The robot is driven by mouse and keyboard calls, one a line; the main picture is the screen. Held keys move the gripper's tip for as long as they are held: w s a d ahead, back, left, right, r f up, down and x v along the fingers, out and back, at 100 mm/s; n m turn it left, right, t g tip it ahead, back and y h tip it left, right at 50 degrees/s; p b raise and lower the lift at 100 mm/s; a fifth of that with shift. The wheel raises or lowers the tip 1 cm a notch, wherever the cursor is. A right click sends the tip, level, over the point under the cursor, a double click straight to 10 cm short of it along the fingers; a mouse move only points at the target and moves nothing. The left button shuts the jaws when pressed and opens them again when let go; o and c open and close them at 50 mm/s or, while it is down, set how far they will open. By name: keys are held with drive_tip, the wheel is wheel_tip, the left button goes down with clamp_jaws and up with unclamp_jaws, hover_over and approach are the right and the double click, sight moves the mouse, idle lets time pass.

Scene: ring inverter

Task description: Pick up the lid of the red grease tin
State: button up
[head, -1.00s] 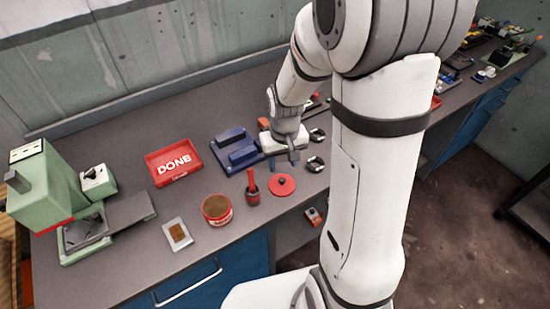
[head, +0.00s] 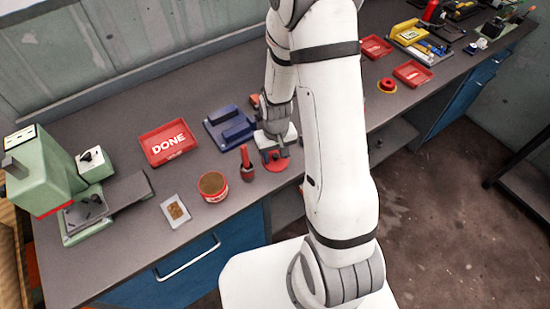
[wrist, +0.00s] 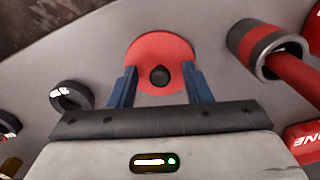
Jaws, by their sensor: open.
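The red lid (wrist: 160,52) is a flat disc with a black knob in its middle. It lies on the bench, and in the head view (head: 277,164) my gripper partly covers it. My gripper (wrist: 160,74) is open and empty above the lid, its two blue fingers on either side of the knob in the wrist view. In the head view my gripper (head: 275,157) points down over the lid. The red grease tin (head: 212,186) stands open on the bench to the left, with brown grease inside.
A blue fixture (head: 230,130) lies behind. A red DONE tray (head: 167,142) and a small tray (head: 175,211) are left. A black ring (wrist: 71,97) lies near the lid.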

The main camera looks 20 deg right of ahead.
drive_tip(key=shift+c, duration=0.3)
clamp_jaws()
idle(0.4)
